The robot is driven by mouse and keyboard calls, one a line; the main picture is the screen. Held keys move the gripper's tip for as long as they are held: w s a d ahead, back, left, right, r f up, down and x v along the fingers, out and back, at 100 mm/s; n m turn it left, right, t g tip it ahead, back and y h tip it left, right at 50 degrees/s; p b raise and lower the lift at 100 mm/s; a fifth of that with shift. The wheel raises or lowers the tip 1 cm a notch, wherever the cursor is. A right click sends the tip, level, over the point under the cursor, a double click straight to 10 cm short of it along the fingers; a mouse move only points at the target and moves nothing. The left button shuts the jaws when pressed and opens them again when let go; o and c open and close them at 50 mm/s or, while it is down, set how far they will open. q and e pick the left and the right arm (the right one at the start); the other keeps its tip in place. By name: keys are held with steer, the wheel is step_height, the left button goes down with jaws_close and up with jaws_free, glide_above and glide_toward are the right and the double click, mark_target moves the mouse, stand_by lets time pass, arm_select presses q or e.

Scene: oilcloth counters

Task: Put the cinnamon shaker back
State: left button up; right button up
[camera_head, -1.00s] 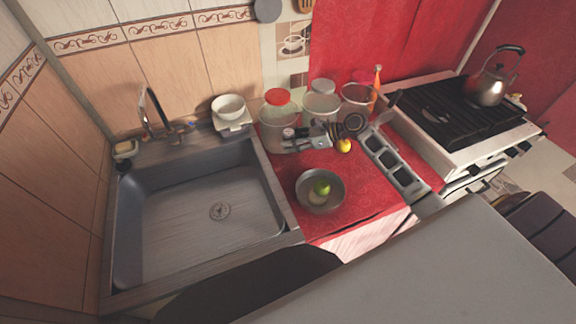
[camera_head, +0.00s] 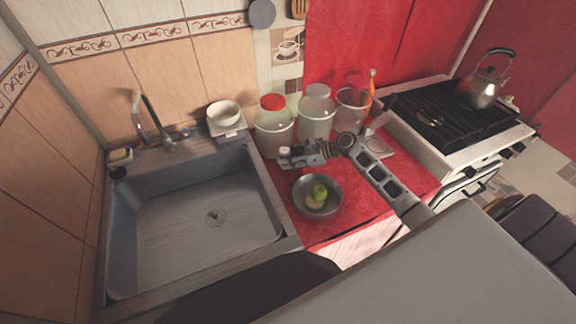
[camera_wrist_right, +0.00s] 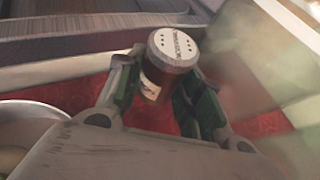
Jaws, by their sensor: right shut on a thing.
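The cinnamon shaker (camera_wrist_right: 172,50) is a small brown jar with a pale lid that bears dark lettering and holes. In the right wrist view it stands between the green-padded fingers of my right gripper (camera_wrist_right: 158,84), which is shut on it. In the head view my right gripper (camera_head: 291,157) is over the red counter, in front of the red-lidded jar and behind the metal bowl. The shaker's pale lid (camera_head: 284,151) shows there at the fingertips. The gripper hides most of its body. My left gripper is not in view.
A red-lidded jar (camera_head: 273,128), a pale-lidded jar (camera_head: 316,112) and an open container (camera_head: 352,108) line the back. A metal bowl (camera_head: 329,210) with green fruit stands in front. The sink (camera_head: 190,235) is left, the stove (camera_head: 445,110) right.

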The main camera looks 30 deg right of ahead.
steer(key=shift+f, duration=1.85)
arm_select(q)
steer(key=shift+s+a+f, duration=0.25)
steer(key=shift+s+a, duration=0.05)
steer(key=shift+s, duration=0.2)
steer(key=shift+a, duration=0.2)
arm_select(e)
steer(key=shift+f, duration=0.1)
